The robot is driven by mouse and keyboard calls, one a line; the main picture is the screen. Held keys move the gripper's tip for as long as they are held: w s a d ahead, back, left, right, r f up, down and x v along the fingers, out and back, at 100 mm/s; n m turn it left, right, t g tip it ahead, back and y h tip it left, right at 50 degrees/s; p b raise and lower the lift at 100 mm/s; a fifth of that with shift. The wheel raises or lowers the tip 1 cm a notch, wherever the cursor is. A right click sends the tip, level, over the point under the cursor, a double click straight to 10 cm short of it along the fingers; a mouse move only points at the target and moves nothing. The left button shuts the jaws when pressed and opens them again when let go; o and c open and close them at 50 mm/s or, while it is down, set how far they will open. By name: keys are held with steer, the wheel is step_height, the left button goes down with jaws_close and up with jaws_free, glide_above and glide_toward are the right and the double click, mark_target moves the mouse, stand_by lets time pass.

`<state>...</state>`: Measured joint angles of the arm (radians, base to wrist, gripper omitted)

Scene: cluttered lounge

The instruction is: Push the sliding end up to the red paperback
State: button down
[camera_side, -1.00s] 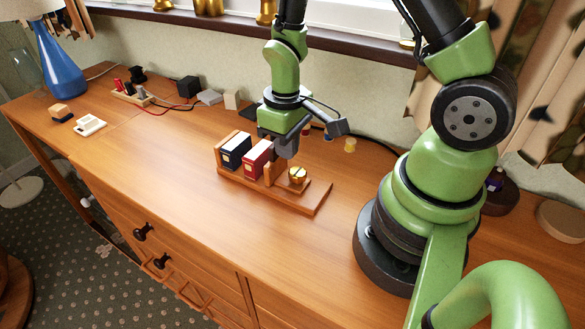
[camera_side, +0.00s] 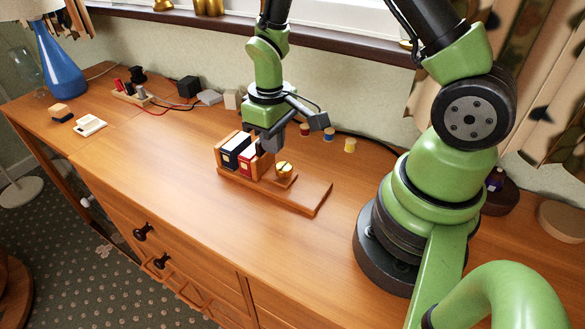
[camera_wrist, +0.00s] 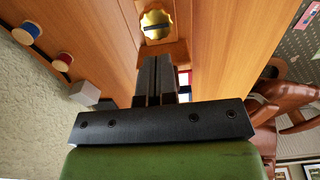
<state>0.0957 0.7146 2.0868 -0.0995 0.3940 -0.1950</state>
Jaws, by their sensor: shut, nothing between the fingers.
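The wooden book rack's base board (camera_side: 311,196) lies on the desk. At its left end stand a dark blue book (camera_side: 232,152) and the red paperback (camera_side: 247,163), upright and close together. The sliding end (camera_side: 264,164), with a brass knob (camera_side: 284,168) on its foot, stands right of the red paperback and appears to be against it. My gripper (camera_side: 271,146) is shut and empty, low at the sliding end's right side, partly hiding it. In the wrist view the closed fingers (camera_wrist: 153,77) point toward the brass knob (camera_wrist: 155,24); a sliver of red shows beside them.
Several thread spools, among them a yellow one (camera_side: 350,145), stand behind the rack. A black cable runs along the wall. Small blocks, including a black cube (camera_side: 188,86), stand at the back left. The desk in front of the rack is clear.

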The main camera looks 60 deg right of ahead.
steer(key=shift+w, duration=0.65)
steer(key=shift+s, duration=0.75)
step_height(320, 180, up, 7)
stand_by(0.4)
steer(key=s+a+r+m+t+y, duration=0.1)
steer(key=s+a+r+m+t, duration=0.1)
steer(key=s+r, duration=0.4)
steer(key=s+a+r+m+t+y, duration=0.1)
steer(key=s+r+t, duration=0.4)
steer(key=r, duration=0.5)
steer(key=shift+s+a+m, duration=0.5)
steer(key=shift+s+a, duration=0.55)
steer(key=shift+a, duration=0.2)
